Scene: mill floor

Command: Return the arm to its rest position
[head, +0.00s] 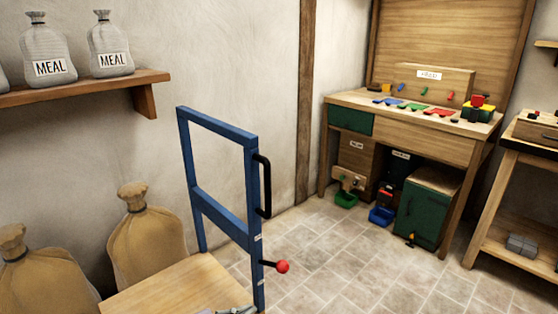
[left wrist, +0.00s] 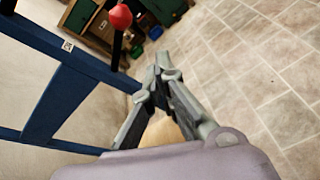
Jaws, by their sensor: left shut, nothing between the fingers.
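My left gripper (left wrist: 162,70) shows in the left wrist view with its grey fingers brought together at the tips and nothing held between them. In the head view a small grey piece, likely of this gripper, shows at the bottom edge, in front of the wooden platform (head: 165,290). The blue frame (head: 217,219) stands upright behind the platform, with a black handle (head: 265,187) and a lever with a red knob (head: 282,267). The frame (left wrist: 62,97) and red knob (left wrist: 120,17) also lie left of the gripper in the wrist view, apart from its fingertips. My right gripper is not in view.
Tan sacks (head: 147,240) stand by the left wall under a shelf (head: 80,88) with meal bags (head: 110,45). A wooden workbench (head: 400,125) with coloured items stands at the back right. The tiled floor (head: 340,265) between is clear.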

